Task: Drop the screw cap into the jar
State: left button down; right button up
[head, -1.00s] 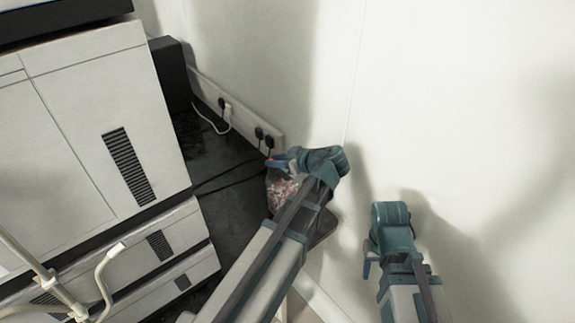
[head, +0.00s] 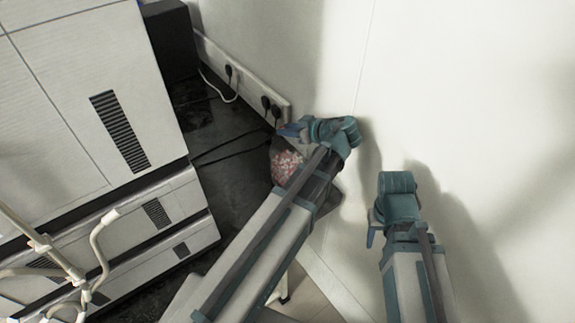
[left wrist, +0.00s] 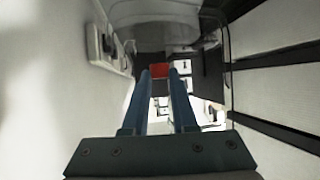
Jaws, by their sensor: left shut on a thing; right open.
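The jar (head: 286,166) looks like a clear container with pinkish-red bits in it. It stands on the dark worktop, partly hidden behind my left arm. My left gripper (head: 290,130) is at the upper part of the jar in the head view; I cannot tell whether it is above or behind it. In the left wrist view my left gripper (left wrist: 160,74) is shut on a small red thing (left wrist: 160,70), which seems to be the screw cap. The cap cannot be made out in the head view. My right gripper (head: 372,230) is open, apart from the jar, near the wall.
A large white cabinet (head: 60,110) with dark vents stands at the left. Sockets with plugs and cables (head: 266,103) line the wall behind the worktop (head: 228,170). White tubing (head: 100,235) is at the lower left. The plain wall is close on the right.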

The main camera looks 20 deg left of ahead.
pick_arm(q)
notch_tip(320, 180, down, 2)
jog(key=shift+f+b, duration=0.15)
jog(key=shift+b, duration=0.55)
pick_arm(e)
notch_tip(320, 180, down, 2)
jog(key=shift+f, duration=0.15)
pick_arm(q)
jog(key=c, duration=0.6)
grip_release()
jog(key=p+v, duration=0.3)
jog(key=v, duration=0.4)
jog(key=shift+s+d+p, duration=0.1)
jog(key=shift+d+p, duration=0.1)
jog(key=shift+p, duration=0.15)
pick_arm(e)
notch_tip(320, 180, up, 4)
jog(key=shift+f, duration=0.15)
